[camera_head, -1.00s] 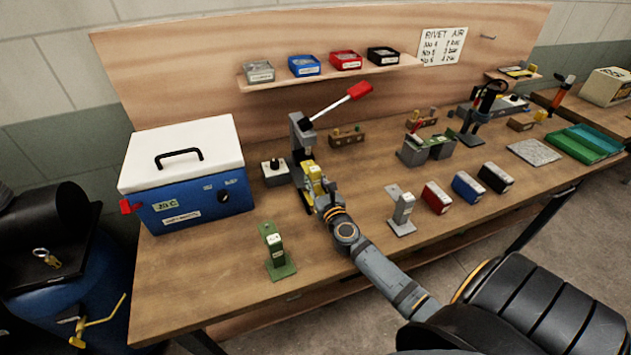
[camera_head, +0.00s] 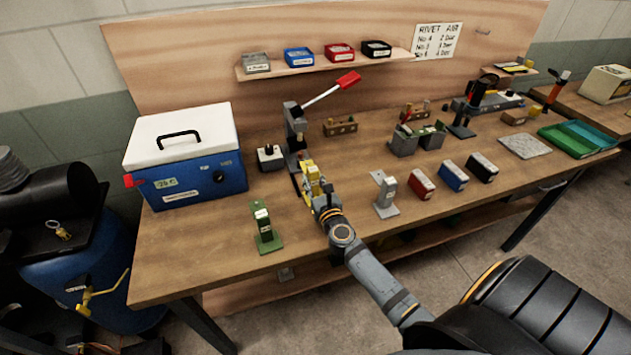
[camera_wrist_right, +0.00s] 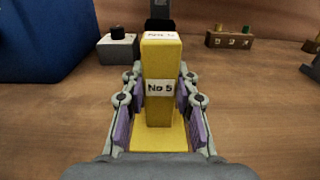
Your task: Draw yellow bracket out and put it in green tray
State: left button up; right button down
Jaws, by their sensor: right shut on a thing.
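The yellow bracket (camera_head: 312,178) stands at the foot of the grey lever press (camera_head: 294,130), on its near side. In the right wrist view the bracket (camera_wrist_right: 160,62) is an upright yellow block on a yellow base, with a "No 5" label facing me. My right gripper (camera_head: 319,192) is shut on it, and its purple-padded fingers (camera_wrist_right: 160,118) lie on both sides of the block. I cannot tell whether the bracket's base touches the table. The green tray (camera_head: 568,143) lies at the far right of the bench. My left gripper is not in view.
A green bracket (camera_head: 264,228) stands to the left and a grey one (camera_head: 384,195) to the right. Red (camera_head: 421,184), blue (camera_head: 453,175) and black (camera_head: 482,167) boxes line the front. A blue cooler (camera_head: 188,160) stands at left.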

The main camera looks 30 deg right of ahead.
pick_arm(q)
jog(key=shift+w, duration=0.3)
pick_arm(e)
jog(key=shift+w, duration=0.1)
jog(key=c, duration=1)
grip_release()
jog(key=shift+o, duration=0.2)
jog(key=shift+s+f, duration=0.1)
jog(key=shift+s, duration=0.25)
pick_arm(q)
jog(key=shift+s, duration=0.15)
pick_arm(e)
jog(key=v, duration=1.1)
jog(key=shift+s+a, duration=0.15)
jog(key=shift+s, duration=0.05)
